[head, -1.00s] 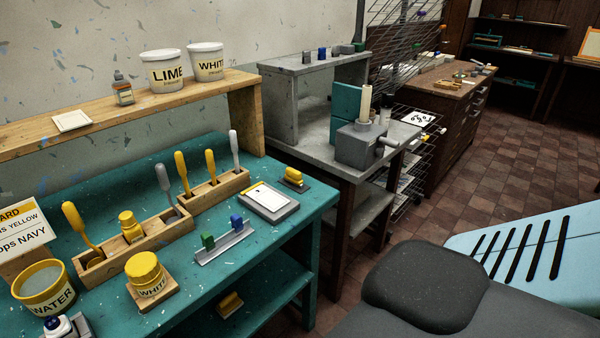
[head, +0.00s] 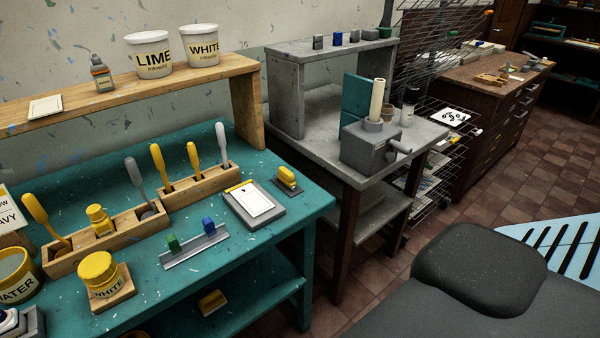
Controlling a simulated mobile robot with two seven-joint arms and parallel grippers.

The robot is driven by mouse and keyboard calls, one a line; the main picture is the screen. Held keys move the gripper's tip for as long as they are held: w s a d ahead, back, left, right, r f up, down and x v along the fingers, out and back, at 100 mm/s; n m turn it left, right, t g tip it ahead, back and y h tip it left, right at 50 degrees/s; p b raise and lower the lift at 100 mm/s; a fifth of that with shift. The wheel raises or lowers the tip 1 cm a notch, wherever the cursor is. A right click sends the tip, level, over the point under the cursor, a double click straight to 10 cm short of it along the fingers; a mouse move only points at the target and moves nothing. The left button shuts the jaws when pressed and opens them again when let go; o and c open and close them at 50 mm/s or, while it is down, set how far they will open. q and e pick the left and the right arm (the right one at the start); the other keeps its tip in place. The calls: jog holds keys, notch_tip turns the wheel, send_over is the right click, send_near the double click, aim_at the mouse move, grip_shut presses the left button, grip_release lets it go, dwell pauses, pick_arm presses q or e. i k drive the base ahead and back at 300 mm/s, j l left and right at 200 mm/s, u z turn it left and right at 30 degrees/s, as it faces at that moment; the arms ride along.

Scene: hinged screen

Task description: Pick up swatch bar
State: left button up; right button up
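A low grey metal bar (head: 196,247) lies on the teal table (head: 262,262), near its front edge. It carries a green block (head: 172,242) and a blue block (head: 209,227), standing apart from each other. It looks like the swatch bar, though no label on it can be read. Nothing covers it. Neither of my grippers is in view.
A WHITE jar (head: 100,275) stands left of the bar, and a wooden tool holder (head: 110,240) with upright handles is behind it. A clipboard (head: 254,204) and a yellow-handled tool (head: 287,180) lie to its right. A grey workbench (head: 415,135) stands further right.

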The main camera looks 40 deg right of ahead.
aim_at(288, 178)
jog(key=l, duration=1.4)
